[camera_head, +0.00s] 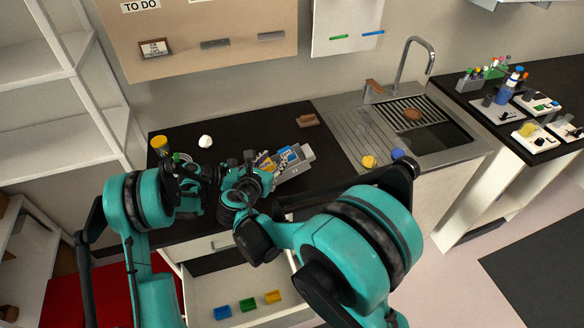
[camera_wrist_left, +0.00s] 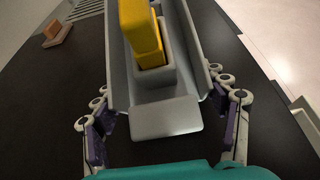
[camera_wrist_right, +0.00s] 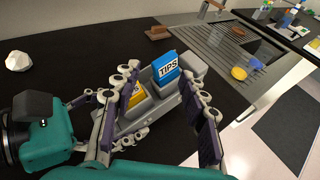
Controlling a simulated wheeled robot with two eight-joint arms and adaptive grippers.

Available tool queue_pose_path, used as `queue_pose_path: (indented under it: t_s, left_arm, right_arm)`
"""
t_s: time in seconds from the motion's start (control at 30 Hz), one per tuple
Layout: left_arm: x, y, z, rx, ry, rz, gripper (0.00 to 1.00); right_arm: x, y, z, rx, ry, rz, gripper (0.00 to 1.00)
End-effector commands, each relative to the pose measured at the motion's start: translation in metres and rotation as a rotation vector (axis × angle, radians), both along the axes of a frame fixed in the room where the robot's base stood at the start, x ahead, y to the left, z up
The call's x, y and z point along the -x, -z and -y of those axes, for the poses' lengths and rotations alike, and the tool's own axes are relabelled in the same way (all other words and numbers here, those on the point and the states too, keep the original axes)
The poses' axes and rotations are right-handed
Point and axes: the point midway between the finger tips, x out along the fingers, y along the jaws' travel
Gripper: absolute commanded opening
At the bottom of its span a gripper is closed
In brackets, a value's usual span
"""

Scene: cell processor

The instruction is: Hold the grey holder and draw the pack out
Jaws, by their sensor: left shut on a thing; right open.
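The grey holder (camera_head: 301,161) lies on the black counter left of the sink. A blue pack marked TIPS (camera_wrist_right: 165,68) and a yellow pack (camera_wrist_right: 137,94) stand in it; the yellow pack (camera_wrist_left: 143,32) also shows in the left wrist view. My left gripper (camera_wrist_left: 163,122) is shut on the near end of the grey holder (camera_wrist_left: 166,116), one finger on each side. My right gripper (camera_wrist_right: 168,108) is open above the holder, its fingers apart with both packs showing between them. Whether it touches either pack cannot be told. In the head view my arms partly hide the holder.
The sink (camera_head: 445,135) lies to the right, with a yellow item (camera_head: 369,161) and a blue item (camera_head: 397,154) on its front edge. A brown block (camera_head: 307,120) and a white lump (camera_head: 205,141) stand behind. An open drawer (camera_head: 200,290) below holds small coloured boxes.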

Motion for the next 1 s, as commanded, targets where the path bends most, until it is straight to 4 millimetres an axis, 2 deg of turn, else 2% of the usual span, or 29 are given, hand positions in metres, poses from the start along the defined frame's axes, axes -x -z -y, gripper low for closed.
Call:
queue_pose_path:
  t_s: [0.2,0.37,0.47,0.8,1.0]
  left_arm:
    - [0.0,0.0,0.0,0.001,0.0,0.0,0.15]
    - [0.0,0.0,0.0,0.001,0.0,0.0,0.15]
    - [0.0,0.0,0.0,0.001,0.0,0.0,0.15]
    - [0.0,0.0,0.0,0.001,0.0,0.0,0.15]
    - [0.0,0.0,0.0,0.001,0.0,0.0,0.15]
  right_arm:
    - [0.022,0.011,0.01,0.06,-0.107,0.072,0.43]
    - [0.025,0.013,0.013,0.076,-0.131,0.087,0.43]
    - [0.018,0.015,0.015,0.077,-0.131,0.088,0.43]
    - [-0.028,0.026,0.028,0.075,-0.131,0.087,0.43]
    - [-0.048,0.03,0.034,0.075,-0.131,0.087,0.43]
